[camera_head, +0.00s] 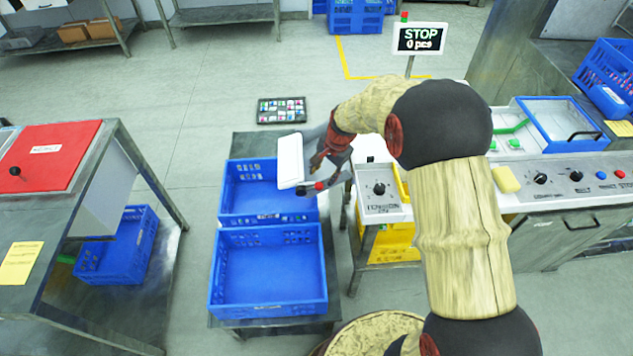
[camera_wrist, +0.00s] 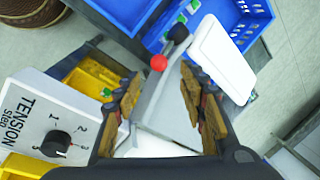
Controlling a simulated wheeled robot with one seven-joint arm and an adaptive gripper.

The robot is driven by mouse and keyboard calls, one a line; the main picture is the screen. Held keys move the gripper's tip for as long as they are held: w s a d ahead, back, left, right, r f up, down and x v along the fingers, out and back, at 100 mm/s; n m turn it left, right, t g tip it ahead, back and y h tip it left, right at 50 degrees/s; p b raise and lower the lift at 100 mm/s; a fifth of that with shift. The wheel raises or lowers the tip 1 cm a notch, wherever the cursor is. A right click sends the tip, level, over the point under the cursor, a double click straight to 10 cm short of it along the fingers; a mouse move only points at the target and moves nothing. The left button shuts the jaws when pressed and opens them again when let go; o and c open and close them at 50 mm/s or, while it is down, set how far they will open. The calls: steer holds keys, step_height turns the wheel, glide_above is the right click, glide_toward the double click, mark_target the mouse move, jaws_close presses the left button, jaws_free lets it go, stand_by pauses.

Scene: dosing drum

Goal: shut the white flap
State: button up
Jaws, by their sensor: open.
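The white flap (camera_head: 290,160) stands up steeply above the inner end of the far blue crate, left of my gripper. In the wrist view the white flap (camera_wrist: 222,60) is a pale panel at upper right, beyond the fingertips. My gripper (camera_head: 322,170) is close to its right side; whether they touch is unclear. In the wrist view my gripper (camera_wrist: 160,92) is open, with nothing between its fingers. A lever with a red ball (camera_wrist: 158,62) and a black knob (camera_wrist: 178,32) lies just beyond the fingers, beside a grey metal chute.
Two blue crates (camera_head: 268,228) stand on a low stand. The tension control box (camera_head: 380,192) with a black dial is right of my gripper, with a yellow crate (camera_head: 395,244) below. A red-lidded table (camera_head: 45,158) is at left. A stop sign (camera_head: 419,39) stands behind.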

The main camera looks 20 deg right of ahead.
mark_target(320, 186)
steer(key=b+x, duration=0.2)
steer(key=x, duration=0.5)
steer(key=shift+s+f, duration=0.1)
steer(key=shift+f, duration=0.2)
steer(key=shift+c, duration=0.5)
steer(key=shift+s, duration=0.1)
steer(key=c, duration=0.9)
jaws_close()
steer(key=shift+s+f, duration=0.1)
steer(key=shift+s, duration=0.05)
